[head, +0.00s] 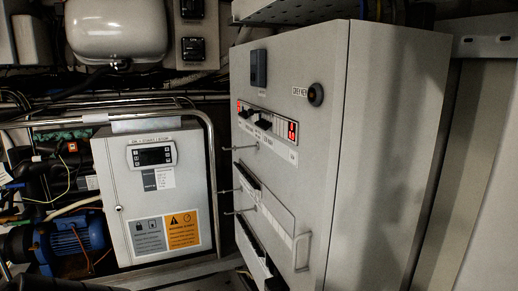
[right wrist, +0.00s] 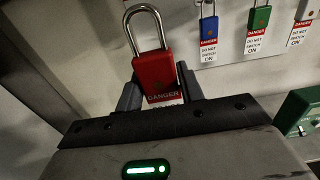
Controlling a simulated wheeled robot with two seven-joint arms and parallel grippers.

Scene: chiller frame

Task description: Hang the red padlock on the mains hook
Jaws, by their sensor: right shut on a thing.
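The red padlock (right wrist: 153,74) is in the right wrist view, body upright and slightly tilted, with its metal shackle pointing up. A red and white DANGER tag (right wrist: 164,98) hangs below its body. My right gripper (right wrist: 160,84) is shut on the padlock body, with a dark finger on each side. In the head view, thin metal hooks stick out from the left side of the grey cabinet: an upper hook (head: 238,148), a middle hook (head: 228,191) and a lower hook (head: 238,212). I cannot read which is the mains hook. Neither gripper shows in the head view.
In the right wrist view, a blue padlock (right wrist: 209,28) and a green padlock (right wrist: 260,17) with tags hang on a pale board. A green object (right wrist: 297,111) is at the right edge. The head view shows a white control box (head: 150,190), pipe rail (head: 211,170) and blue motor (head: 75,243).

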